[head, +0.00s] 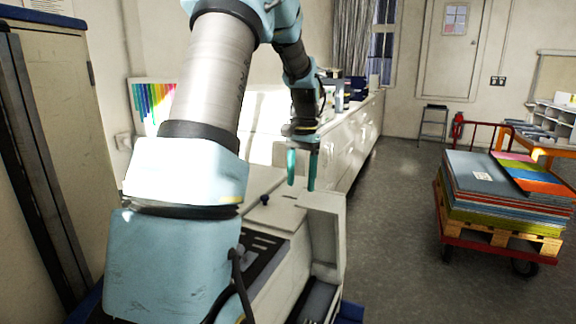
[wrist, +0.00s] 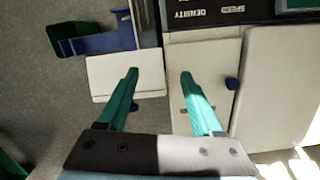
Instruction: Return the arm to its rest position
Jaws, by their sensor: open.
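My gripper (head: 301,170) hangs from the raised arm in the head view, pointing down with its two teal fingers apart. It is open and holds nothing. It is above the front part of a white machine (head: 328,215). In the wrist view my gripper (wrist: 158,80) shows its fingers spread, with the machine's pale panels (wrist: 280,85) and a strip of grey floor below. No object lies between the fingers. My arm is bent, with its large links filling the left middle of the head view.
A red cart (head: 490,240) with a pallet of stacked coloured boards (head: 510,185) stands at the right. A long white counter (head: 355,140) runs behind the gripper. A tall cabinet (head: 60,110) is close at the left. The grey floor (head: 395,235) between machine and cart is clear.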

